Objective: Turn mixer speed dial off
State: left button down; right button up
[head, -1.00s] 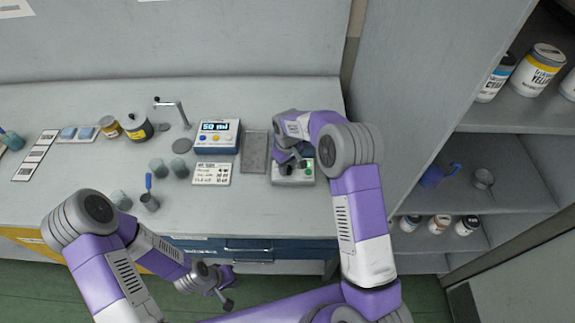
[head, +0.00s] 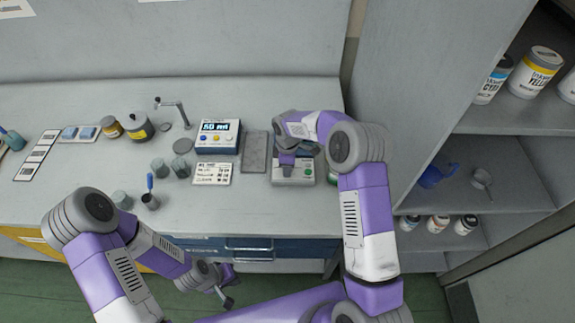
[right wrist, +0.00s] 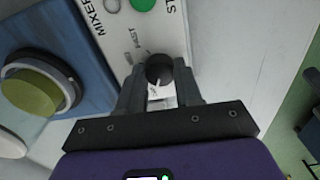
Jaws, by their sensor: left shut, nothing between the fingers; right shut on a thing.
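The mixer control box (head: 292,182) is a light panel at the right of the bench, with a green button. In the right wrist view its panel (right wrist: 120,40) shows "MIXER" and "FAST" lettering. The black speed dial (right wrist: 159,68) sits between the fingertips of my right gripper (right wrist: 160,84), which is shut on it. A pale pointer mark shows on the dial's near side; its exact setting cannot be read. In the head view my right wrist hides the dial. My left gripper (head: 227,298) is shut and empty, low in front of the drawers.
A blue unit with an olive round top (right wrist: 32,92) lies close left in the wrist view. A dispenser with a lit display (head: 216,136), a grey pad (head: 256,151) and a label card (head: 212,173) lie left of the box. A shelf cabinet (head: 500,175) stands right.

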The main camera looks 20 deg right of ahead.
jog(key=shift+n, duration=0.4)
jog(key=o, duration=1)
jog(key=shift+o, duration=0.2)
jog(key=shift+r, duration=0.15)
notch_tip(320, 180, up, 7)
jog(key=shift+r+p, duration=0.2)
jog(key=shift+p, duration=0.25)
